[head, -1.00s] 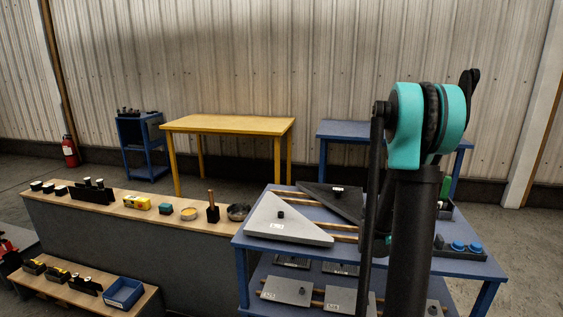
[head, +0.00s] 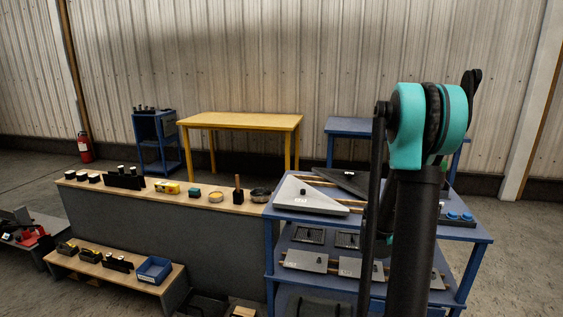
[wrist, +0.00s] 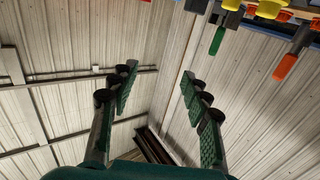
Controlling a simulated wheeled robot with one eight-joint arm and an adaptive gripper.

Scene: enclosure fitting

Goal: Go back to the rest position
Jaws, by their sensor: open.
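My gripper (wrist: 156,92) shows in the wrist view with its two green-padded fingers spread apart and nothing between them. Behind the fingers are the corrugated wall and roof beams. In the head view my folded arm with its teal joint stands upright at the right, in front of the blue shelf table (head: 455,232). The gripper's fingers cannot be made out in the head view.
A grey triangular plate (head: 308,197) lies on the blue table. A long bench (head: 225,202) carries small parts. A low bench (head: 120,276) holds a blue bin (head: 154,270). A yellow table (head: 240,120) stands behind. Hanging tools, one green-handled (wrist: 217,40), show in the wrist view.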

